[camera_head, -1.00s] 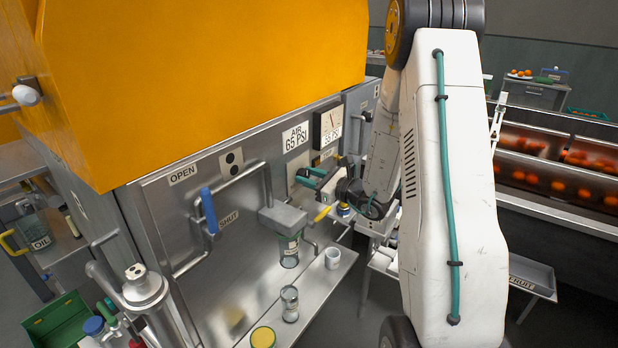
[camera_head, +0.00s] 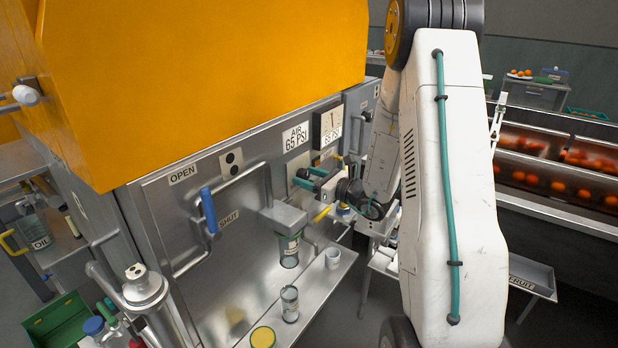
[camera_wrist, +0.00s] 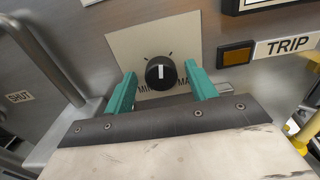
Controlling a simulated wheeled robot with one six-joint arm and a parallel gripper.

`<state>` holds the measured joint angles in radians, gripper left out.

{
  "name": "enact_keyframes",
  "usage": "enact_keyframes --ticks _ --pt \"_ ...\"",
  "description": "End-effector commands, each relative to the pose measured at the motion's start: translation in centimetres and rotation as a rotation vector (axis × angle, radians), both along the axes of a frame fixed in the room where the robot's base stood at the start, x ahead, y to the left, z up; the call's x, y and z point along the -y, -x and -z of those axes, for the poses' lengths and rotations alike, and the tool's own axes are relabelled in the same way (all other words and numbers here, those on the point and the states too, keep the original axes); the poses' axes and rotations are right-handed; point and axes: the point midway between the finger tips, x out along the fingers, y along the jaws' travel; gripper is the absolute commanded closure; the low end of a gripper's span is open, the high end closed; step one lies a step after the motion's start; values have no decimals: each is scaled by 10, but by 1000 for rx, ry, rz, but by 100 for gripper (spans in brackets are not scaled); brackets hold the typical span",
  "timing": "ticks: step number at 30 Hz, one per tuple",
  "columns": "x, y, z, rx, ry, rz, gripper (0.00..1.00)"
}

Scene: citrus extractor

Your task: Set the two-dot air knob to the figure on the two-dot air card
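The black air knob (camera_wrist: 161,73) sits on a pale plate (camera_wrist: 120,50) with tick marks and partly hidden MIN and MAX lettering. Its white pointer line stands roughly upright. My gripper (camera_wrist: 160,75) is open, with one green finger on each side of the knob and visible gaps between. In the head view, my gripper (camera_head: 308,181) is at the panel and mostly hides the knob. The air card (camera_head: 296,137) reads AIR 65 PSI. Beside it is a gauge (camera_head: 330,122) with a near-vertical needle; the small text on it appears to read 65 PSI.
An amber button (camera_wrist: 236,56) and TRIP label (camera_wrist: 287,45) lie right of the knob. Cups and jars stand on the shelf (camera_head: 320,283) below.

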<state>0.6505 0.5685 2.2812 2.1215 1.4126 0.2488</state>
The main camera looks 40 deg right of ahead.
Motion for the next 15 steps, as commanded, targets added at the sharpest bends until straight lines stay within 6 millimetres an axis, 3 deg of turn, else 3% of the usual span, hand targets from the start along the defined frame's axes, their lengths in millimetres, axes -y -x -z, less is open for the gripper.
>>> enact_keyframes --ticks 8,15 --pt "1 1 -1 2 2 2 44" --pt "13 32 -1 1 1 5 44"
